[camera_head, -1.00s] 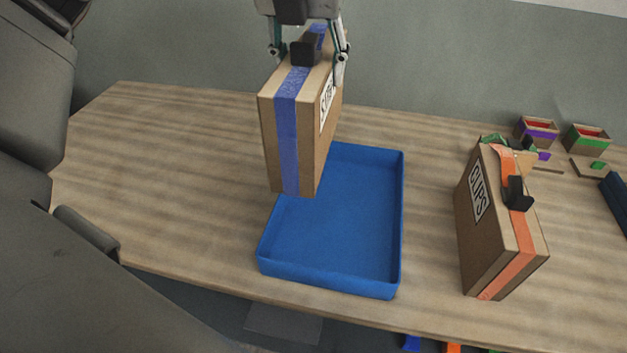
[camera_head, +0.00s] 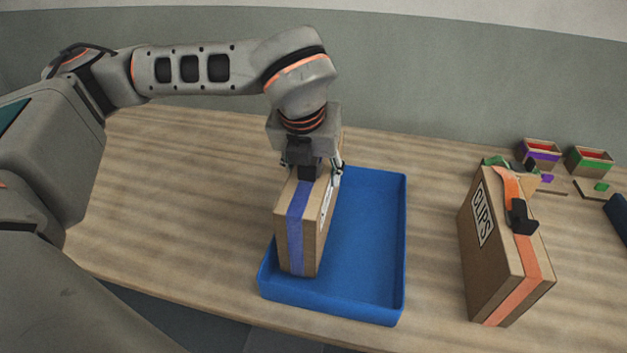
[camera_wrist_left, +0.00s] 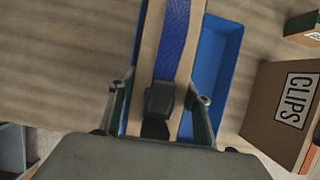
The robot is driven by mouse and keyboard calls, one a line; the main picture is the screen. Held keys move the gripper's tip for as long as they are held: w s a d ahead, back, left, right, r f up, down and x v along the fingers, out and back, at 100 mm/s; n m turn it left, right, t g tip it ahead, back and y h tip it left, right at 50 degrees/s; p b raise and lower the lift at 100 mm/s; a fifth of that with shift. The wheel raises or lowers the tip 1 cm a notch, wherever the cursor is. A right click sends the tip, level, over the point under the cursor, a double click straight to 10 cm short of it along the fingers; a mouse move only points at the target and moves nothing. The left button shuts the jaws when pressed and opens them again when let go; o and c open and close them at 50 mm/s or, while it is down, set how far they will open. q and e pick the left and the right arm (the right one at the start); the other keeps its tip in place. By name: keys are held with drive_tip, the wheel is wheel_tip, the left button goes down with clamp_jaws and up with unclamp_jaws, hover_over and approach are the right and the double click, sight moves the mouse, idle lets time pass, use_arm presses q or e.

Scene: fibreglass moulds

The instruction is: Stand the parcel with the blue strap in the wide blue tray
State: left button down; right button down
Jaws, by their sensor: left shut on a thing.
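The parcel with the blue strap (camera_head: 298,240) is a brown box with a white label on its right side. It is upright inside the left part of the wide blue tray (camera_head: 372,250). My left gripper (camera_head: 312,172) is above the parcel and shut on its top. The left wrist view shows the blue strap (camera_wrist_left: 173,40) and a black handle (camera_wrist_left: 158,105) between the fingers. Whether the parcel's underside touches the tray floor is hard to tell. The right side of the tray is empty. My right gripper is not in view.
A brown CLIPS parcel with an orange strap (camera_head: 508,250) stands on the table right of the tray, with a gap between. Two small bins, one purple-banded (camera_head: 539,153) and one green-banded (camera_head: 589,160), stand at the back right. The table left of the tray is clear.

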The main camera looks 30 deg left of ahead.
use_arm(q)
drive_tip(key=shift+f, duration=1.35)
drive_tip(key=c, duration=1)
unclamp_jaws()
drive_tip(key=v, duration=1.1)
drive_tip(key=shift+r, duration=0.3)
drive_tip(key=shift+s+r, duration=0.2)
drive_tip(key=shift+r, duration=0.1)
